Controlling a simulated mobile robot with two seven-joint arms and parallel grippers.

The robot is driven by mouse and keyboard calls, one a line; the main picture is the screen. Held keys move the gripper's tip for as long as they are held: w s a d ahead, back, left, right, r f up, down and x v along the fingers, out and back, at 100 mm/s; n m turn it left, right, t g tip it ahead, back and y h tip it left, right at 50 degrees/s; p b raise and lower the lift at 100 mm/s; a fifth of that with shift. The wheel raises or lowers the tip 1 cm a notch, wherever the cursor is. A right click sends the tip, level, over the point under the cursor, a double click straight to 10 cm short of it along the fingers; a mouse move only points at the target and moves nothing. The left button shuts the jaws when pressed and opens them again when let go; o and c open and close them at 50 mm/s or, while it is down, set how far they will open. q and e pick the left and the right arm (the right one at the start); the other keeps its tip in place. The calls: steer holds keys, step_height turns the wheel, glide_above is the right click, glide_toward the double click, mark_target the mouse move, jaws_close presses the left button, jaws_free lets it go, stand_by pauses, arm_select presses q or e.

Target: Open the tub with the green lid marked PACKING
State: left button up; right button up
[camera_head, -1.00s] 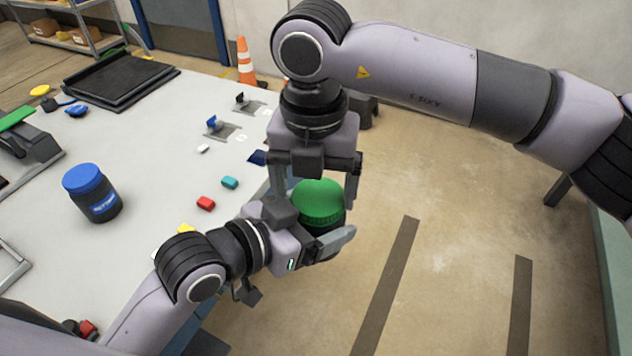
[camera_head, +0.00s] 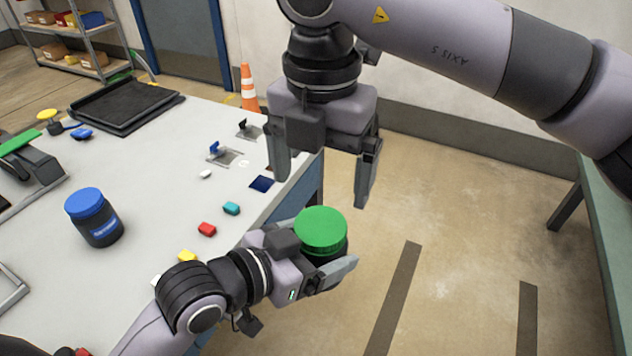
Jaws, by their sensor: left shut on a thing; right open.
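The tub with the green lid (camera_head: 321,231) is held upright in my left gripper (camera_head: 333,268), clear of the table's right edge and above the floor. The green lid sits on the dark tub body, and the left fingers are shut around the body below it. Any PACKING label is hidden. My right gripper (camera_head: 322,184) is open and empty, pointing down above and slightly behind the lid, apart from it.
A dark tub with a blue lid (camera_head: 94,216) stands on the white table (camera_head: 150,190). Small red (camera_head: 207,229), teal (camera_head: 231,208) and yellow (camera_head: 187,256) blocks lie near the right edge. A black tray (camera_head: 125,106) is at the back. Open floor lies to the right.

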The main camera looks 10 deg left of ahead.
mark_target(322, 225)
steer(key=shift+f, duration=3.85)
steer(key=shift+d, duration=0.1)
steer(key=c, duration=1.1)
steer(key=shift+n, duration=1.3)
steer(key=o, duration=1.2)
steer(key=shift+c, duration=0.2)
